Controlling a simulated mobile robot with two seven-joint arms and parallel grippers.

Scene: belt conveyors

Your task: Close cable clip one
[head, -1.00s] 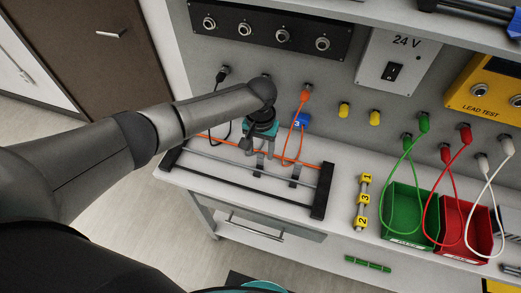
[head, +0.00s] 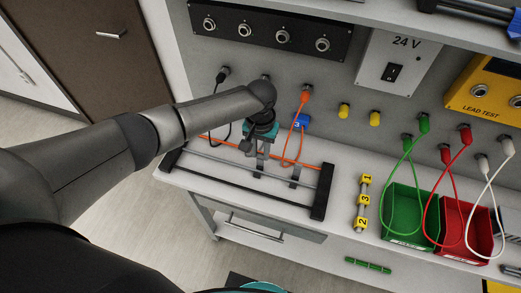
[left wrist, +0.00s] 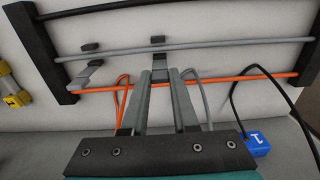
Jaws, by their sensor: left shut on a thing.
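My left gripper (left wrist: 162,76) is shut on a grey cable clip (left wrist: 159,58) on the grey rail of the cable frame. The head view shows the same clip (head: 259,169) under my gripper (head: 257,150), partly hidden by it. Whether the held clip is closed I cannot tell. My right gripper is not in view.
The frame's black end bracket (head: 322,192) and front bar (head: 240,187) stand close. A blue tag (left wrist: 257,144) and a black cable (left wrist: 236,95) lie beside the gripper. Numbered yellow tags (head: 362,198), a green bin (head: 397,238) and a red bin (head: 480,245) are farther right.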

